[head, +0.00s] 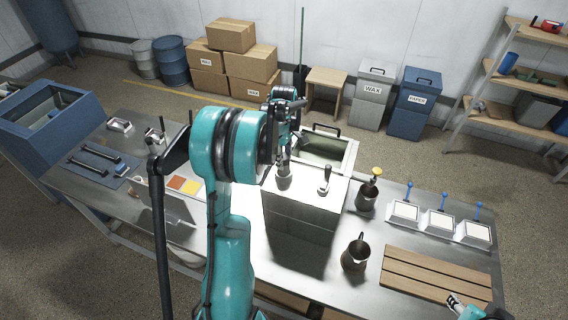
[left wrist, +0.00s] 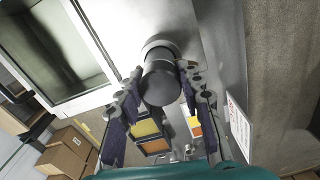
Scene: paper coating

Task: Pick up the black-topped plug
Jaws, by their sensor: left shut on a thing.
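The black-topped plug (left wrist: 160,82) shows in the left wrist view as a dark round cap with a paler collar behind it. It sits between the two fingers of my left gripper (left wrist: 158,98), which are shut on it. In the head view, the plug (head: 284,182) stands at the top left of a grey metal box (head: 300,205), with my left gripper (head: 284,155) coming down onto it from above. Its lower end and any opening beneath are hidden. Part of my right gripper (head: 456,302) shows at the bottom right edge, low by a wooden rack; its jaws are unclear.
A black-knobbed lever (head: 325,180) stands on the same box, right of the plug. An open basin (head: 325,148) lies behind. Two dark metal jugs (head: 355,253) stand to the right, near a slatted wooden board (head: 435,275) and several blue-handled blocks (head: 440,222).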

